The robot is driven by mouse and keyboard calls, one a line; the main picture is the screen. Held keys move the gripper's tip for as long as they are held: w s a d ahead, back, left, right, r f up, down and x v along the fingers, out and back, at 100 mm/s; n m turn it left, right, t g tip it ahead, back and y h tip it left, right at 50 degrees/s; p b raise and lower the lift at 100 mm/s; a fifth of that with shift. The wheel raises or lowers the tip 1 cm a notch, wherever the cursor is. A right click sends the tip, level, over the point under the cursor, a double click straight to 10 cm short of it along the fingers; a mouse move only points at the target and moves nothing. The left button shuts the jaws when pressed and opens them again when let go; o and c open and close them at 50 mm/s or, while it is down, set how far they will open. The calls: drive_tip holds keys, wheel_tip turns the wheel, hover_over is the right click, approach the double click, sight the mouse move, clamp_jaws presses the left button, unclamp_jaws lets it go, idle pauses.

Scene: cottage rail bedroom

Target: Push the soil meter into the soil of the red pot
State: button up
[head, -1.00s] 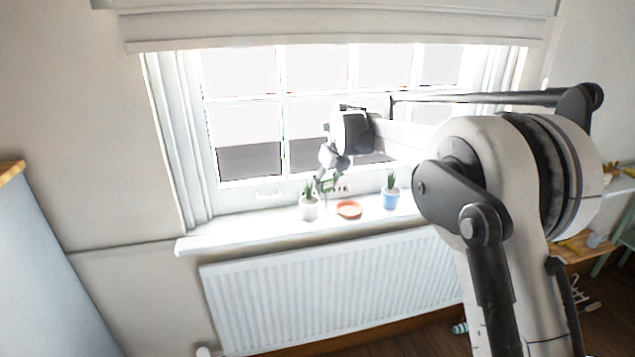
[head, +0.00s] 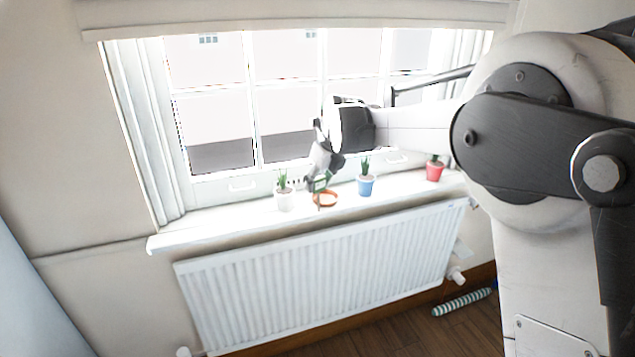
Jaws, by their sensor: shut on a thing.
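The red pot (head: 434,174) stands upright with a small green plant at the right end of the white window sill, just left of my arm. My gripper (head: 319,182) is further left, above the sill and in front of the window. It is shut on a small green thing with a thin probe pointing down, which looks like the soil meter (head: 318,188). The probe's lower end shows in front of the orange saucer (head: 333,202); I cannot tell whether it touches. The gripper is well apart from the red pot. The soil in the pot is too small to make out.
A white pot (head: 284,202) with a plant stands left of the saucer, and a blue pot (head: 365,188) with a plant stands between the saucer and the red pot. The window is close behind the sill (head: 215,226). A radiator (head: 320,270) is below it.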

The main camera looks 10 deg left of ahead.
drive_tip(key=shift+r, duration=0.1)
drive_tip(key=shift+r+p, duration=1.4)
drive_tip(key=shift+r, duration=1.3)
drive_tip(key=shift+s+d+r+p, duration=0.25)
drive_tip(key=shift+s+d+r, duration=0.15)
drive_tip(key=shift+s+r, duration=0.3)
drive_tip(key=shift+s+d+r+p, duration=0.25)
drive_tip(key=shift+s+d+r, duration=0.15)
drive_tip(key=shift+s+r, duration=0.25)
drive_tip(key=shift+w+r, duration=0.1)
